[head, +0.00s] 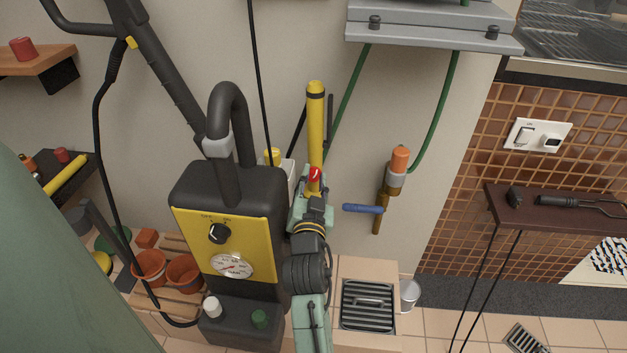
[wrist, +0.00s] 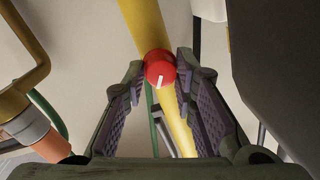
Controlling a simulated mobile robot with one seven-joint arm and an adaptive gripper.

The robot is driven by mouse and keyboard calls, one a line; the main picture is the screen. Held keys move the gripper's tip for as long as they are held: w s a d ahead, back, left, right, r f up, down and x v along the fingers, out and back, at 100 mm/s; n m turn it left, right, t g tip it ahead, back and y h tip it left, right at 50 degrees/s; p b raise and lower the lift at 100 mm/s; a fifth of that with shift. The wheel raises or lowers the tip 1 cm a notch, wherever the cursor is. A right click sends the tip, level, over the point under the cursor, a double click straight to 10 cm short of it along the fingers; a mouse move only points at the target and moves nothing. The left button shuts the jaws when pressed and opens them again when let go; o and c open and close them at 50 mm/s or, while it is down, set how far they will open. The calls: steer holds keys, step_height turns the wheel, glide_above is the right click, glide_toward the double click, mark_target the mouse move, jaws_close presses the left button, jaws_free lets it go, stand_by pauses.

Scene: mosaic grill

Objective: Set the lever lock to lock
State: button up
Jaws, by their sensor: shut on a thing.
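A round red knob (head: 314,174) with a white pointer line sits on the upright yellow pole (head: 316,125). In the wrist view the red knob (wrist: 159,68) lies between my fingertips, with its white line running roughly along the pole, tilted slightly. My gripper (head: 314,188) is shut on the red knob, one padded finger on each side in the wrist view (wrist: 160,75). No lock or unlock marking is readable beside the knob. The knob's sides are partly hidden by the fingers.
A black pressure-washer body with a yellow panel (head: 195,250) stands close left of my arm. A brass valve with a blue handle (head: 362,209) and orange cap (head: 400,158) is on the wall to the right. A dark shelf (head: 560,210) stands farther right.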

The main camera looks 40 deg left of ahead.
jaws_close()
steer(key=shift+r+n, duration=0.1)
steer(key=shift+n, duration=0.2)
steer(key=n+p, duration=0.2)
steer(key=n, duration=0.1)
steer(key=shift+r+n+p, duration=0.15)
steer(key=shift+n+p, duration=0.15)
steer(key=shift+p, duration=0.1)
steer(key=n+p, duration=0.2)
steer(key=n, duration=0.2)
steer(key=shift+a+h, duration=0.1)
steer(key=shift+h, duration=0.2)
steer(key=shift+n+p, duration=1)
steer(key=shift+n, duration=0.6)
steer(key=o, duration=0.8)
jaws_free()
steer(key=shift+c, duration=0.2)
